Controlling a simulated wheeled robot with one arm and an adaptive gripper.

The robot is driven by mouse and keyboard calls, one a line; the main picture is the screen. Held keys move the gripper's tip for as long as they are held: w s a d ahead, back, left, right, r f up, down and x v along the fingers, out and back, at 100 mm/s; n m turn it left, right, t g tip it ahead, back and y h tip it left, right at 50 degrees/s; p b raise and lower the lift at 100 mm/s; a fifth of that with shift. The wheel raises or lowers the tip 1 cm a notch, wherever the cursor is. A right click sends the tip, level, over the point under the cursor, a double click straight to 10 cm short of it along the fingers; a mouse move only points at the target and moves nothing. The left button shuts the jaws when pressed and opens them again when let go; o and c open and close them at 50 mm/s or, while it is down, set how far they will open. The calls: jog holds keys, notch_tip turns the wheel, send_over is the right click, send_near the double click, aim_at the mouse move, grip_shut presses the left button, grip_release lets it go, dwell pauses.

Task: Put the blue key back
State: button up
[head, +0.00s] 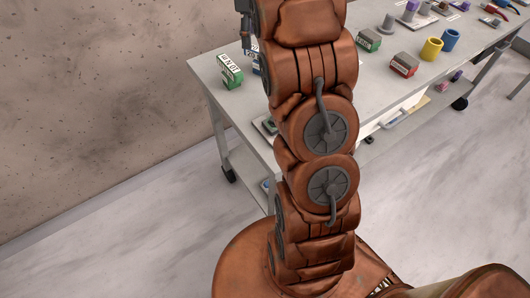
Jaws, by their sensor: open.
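I cannot make out a blue key for certain in the head view. My arm covers the middle of the picture and hides part of the workbench (225,103). A dark part of my gripper (247,38) shows at the top, left of the arm, above the bench's left end. It is open; its fingertips are only partly visible, and I see nothing held. A small blue and white item (257,64) is partly hidden behind the arm near the green box.
A green and white box (230,72) stands at the bench's left corner. A yellow cylinder (431,49), a blue cylinder (450,39), a red-grey block (403,65) and a green-grey block (368,40) stand right. A concrete wall (90,90) is left; floor is clear in front.

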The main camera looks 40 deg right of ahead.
jog(key=s+a+n, duration=1.4)
jog(key=s+a, duration=0.1)
jog(key=s, duration=0.1)
jog(key=s+a+f+n, duration=0.2)
jog(key=s+n, duration=0.4)
jog(key=s, duration=0.4)
jog(key=s+a+f+n+g, duration=0.1)
jog(key=s+a+f+n, duration=0.2)
jog(key=s, duration=0.7)
jog(key=a+n, duration=0.2)
jog(key=n, duration=0.2)
jog(key=shift+f+g, duration=0.2)
jog(key=shift+g, duration=0.1)
jog(key=shift+s, duration=0.1)
jog(key=shift+r+p, duration=0.35)
